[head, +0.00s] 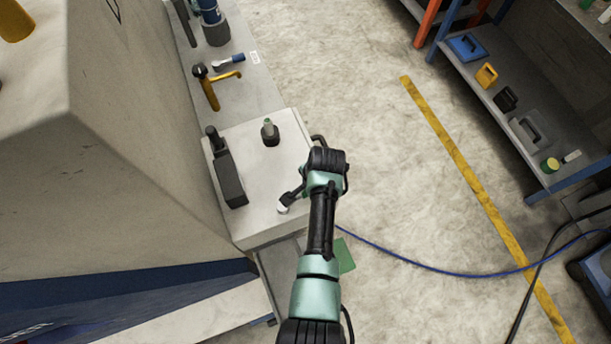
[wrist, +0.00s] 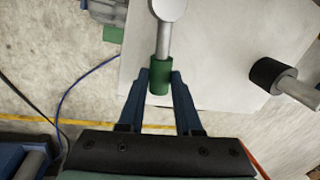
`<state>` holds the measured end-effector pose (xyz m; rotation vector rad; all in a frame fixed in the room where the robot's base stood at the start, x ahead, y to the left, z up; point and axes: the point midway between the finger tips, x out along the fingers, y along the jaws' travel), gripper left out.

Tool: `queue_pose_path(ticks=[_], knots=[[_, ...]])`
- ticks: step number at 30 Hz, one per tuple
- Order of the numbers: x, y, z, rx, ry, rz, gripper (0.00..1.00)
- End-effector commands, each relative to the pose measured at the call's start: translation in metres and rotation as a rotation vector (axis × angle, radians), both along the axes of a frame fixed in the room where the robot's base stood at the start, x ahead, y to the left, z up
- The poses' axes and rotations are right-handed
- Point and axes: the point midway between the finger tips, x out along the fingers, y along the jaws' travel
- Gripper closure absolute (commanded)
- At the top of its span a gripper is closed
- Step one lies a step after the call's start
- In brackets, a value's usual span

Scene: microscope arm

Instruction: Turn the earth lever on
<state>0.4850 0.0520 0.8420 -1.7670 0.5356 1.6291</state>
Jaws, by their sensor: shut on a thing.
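A lever with a metal rod and a green grip (wrist: 160,76) stands out from a pale round hub in the wrist view. The two blue fingers of my gripper (wrist: 160,85) lie on either side of the green grip and are shut on it. In the head view my gripper (head: 292,197) is small and dark, over the right edge of the white cabinet (head: 255,219); a pale lever end (head: 283,209) shows beside it. The green grip itself cannot be made out there.
A second lever with a black grip (wrist: 267,74) stands to the right in the wrist view. A dark upright handle (head: 229,178) and a black-based knob (head: 270,132) are on the cabinet top. A blue cable (head: 420,264) crosses the open floor to the right.

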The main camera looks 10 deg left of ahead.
Motion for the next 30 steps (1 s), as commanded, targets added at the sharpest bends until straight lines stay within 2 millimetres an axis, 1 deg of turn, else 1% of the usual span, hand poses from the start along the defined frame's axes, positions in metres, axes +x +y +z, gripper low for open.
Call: queue_pose_path(ticks=[1, 6, 12, 28, 29, 30], knots=[[-0.003, -0.001, 0.003, 0.0, 0.001, -0.03, 1.0], [-0.008, -0.006, 0.002, 0.0, 0.001, -0.122, 1.0], [-0.012, -0.009, 0.0, 0.0, 0.002, -0.185, 1.0], [-0.014, -0.01, -0.001, -0.001, 0.002, -0.212, 1.0], [-0.014, -0.01, -0.001, -0.001, 0.002, -0.212, 0.65], [-0.014, -0.01, -0.001, -0.001, 0.002, -0.212, 0.58]])
